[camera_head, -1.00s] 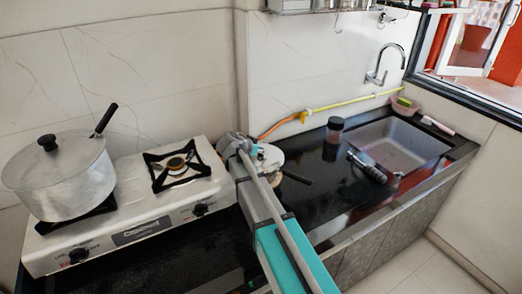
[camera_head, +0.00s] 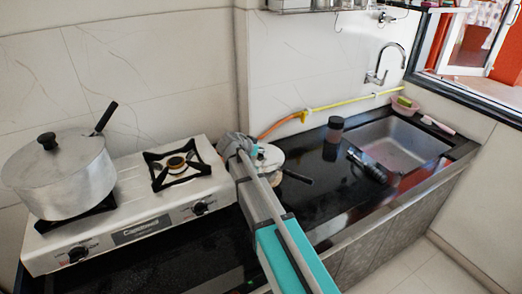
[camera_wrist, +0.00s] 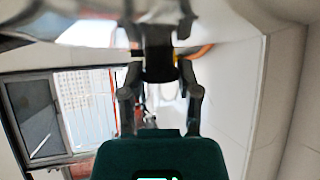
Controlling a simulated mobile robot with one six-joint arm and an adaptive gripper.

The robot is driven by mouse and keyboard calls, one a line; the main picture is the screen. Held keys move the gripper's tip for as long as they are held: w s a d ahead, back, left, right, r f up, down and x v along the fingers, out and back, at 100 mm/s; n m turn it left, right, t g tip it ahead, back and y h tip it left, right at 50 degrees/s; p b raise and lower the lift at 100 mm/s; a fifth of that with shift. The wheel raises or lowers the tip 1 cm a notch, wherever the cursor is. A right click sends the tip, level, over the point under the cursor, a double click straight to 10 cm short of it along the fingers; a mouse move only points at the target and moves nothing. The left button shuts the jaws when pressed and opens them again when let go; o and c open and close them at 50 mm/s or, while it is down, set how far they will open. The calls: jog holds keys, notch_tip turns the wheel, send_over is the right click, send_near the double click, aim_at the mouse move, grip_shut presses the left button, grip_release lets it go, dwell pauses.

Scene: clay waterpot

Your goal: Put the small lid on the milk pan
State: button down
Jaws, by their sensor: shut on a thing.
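My gripper (camera_wrist: 160,72) is shut on a black knob (camera_wrist: 160,56) in the wrist view. Blurred silvery metal, apparently the small lid (camera_wrist: 75,22), fills the top of that view. In the head view, a silvery round pan with a dark handle, apparently the milk pan (camera_head: 271,160), stands on the black counter right of the stove. My arm hides its left side. My gripper is at or just over that side. I cannot tell whether the lid touches the pan.
A large lidded pot (camera_head: 62,180) with a black handle stands on the left burner of the white stove (camera_head: 125,218). The right burner (camera_head: 177,165) is empty. A dark jar (camera_head: 335,128) and a black object (camera_head: 368,165) are by the sink (camera_head: 400,145). A hose (camera_head: 300,116) runs along the wall.

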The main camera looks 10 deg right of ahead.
jog(key=shift+s+f, duration=0.1)
jog(key=shift+s, duration=0.05)
jog(key=shift+c, duration=1.2)
grip_release()
